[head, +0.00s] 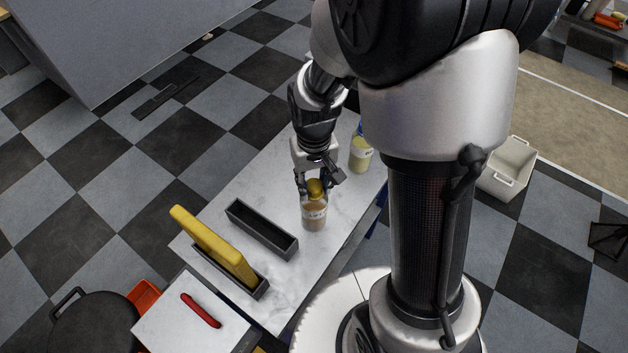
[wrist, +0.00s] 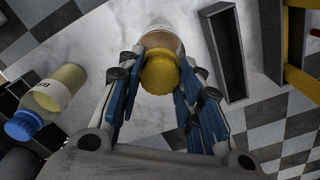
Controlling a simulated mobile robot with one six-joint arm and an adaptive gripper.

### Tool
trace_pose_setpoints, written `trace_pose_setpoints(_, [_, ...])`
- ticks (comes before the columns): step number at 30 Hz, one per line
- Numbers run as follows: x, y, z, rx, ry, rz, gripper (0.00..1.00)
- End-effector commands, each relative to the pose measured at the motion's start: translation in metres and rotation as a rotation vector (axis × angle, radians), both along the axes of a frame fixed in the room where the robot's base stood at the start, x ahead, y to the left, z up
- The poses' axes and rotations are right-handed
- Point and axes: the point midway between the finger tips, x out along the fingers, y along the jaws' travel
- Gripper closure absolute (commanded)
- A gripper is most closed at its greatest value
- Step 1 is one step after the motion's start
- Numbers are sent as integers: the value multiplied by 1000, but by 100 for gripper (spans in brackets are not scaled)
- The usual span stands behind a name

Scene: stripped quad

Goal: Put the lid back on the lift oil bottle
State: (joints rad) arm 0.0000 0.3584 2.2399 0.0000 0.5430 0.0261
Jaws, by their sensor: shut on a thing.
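My gripper (head: 318,184) is shut on a yellow lid (head: 315,188), above the bench. The lid also shows between my fingers in the wrist view (wrist: 160,73). Directly under it stands a clear bottle (head: 314,217) with brownish contents and a white label, upright on the bench; I take it as the lift oil bottle. Its body shows behind the lid in the wrist view (wrist: 160,39). The lid is at the bottle's mouth. I cannot tell whether it is seated, as the fingers hide part of the join.
A second bottle (head: 361,157) with pale yellow contents and a blue cap (wrist: 23,125) stands close by on the marble bench (head: 290,270). A dark empty trough (head: 262,230) lies to the left. A yellow block (head: 213,243) stands in another trough. The bench front is clear.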

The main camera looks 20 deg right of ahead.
Motion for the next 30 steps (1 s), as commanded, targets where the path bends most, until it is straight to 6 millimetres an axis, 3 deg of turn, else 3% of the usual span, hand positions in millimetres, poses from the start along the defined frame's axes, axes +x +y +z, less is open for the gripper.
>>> trace_pose_setpoints(10, [0, 0, 0, 0, 0, 0, 79])
trace_pose_setpoints(11, [0, 0, 0, 0, 0, 0, 66])
trace_pose_setpoints(21, [0, 0, 0, 0, 0, 0, 44])
trace_pose_setpoints(28, [0, 0, 0, 0, 0, 0, 44])
trace_pose_setpoints(30, [0, 0, 0, 0, 0, 0, 39])
